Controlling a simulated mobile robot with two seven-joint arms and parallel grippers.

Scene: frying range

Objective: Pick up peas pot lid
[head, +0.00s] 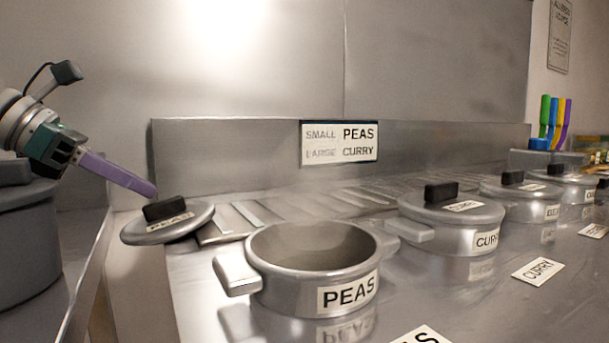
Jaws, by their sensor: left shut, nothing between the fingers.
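The peas pot lid (190,231) is a round metal lid with a black knob and a PEAS label. It lies tilted at the left edge of the range, behind and left of the peas pot. The peas pot (268,290) is open, with no lid on it, and looks empty. My left gripper (155,194) comes in from the left with purple fingers. It is shut and empty, its tips right by the lid's black knob; I cannot tell whether they touch it. My right gripper is not in view.
A lidded curry pot (455,240) stands to the right, with more lidded pots beyond. A dark pot (25,245) stands at far left. Loose label cards (538,270) lie on the metal top. A low back panel (225,165) carries a sign (340,143).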

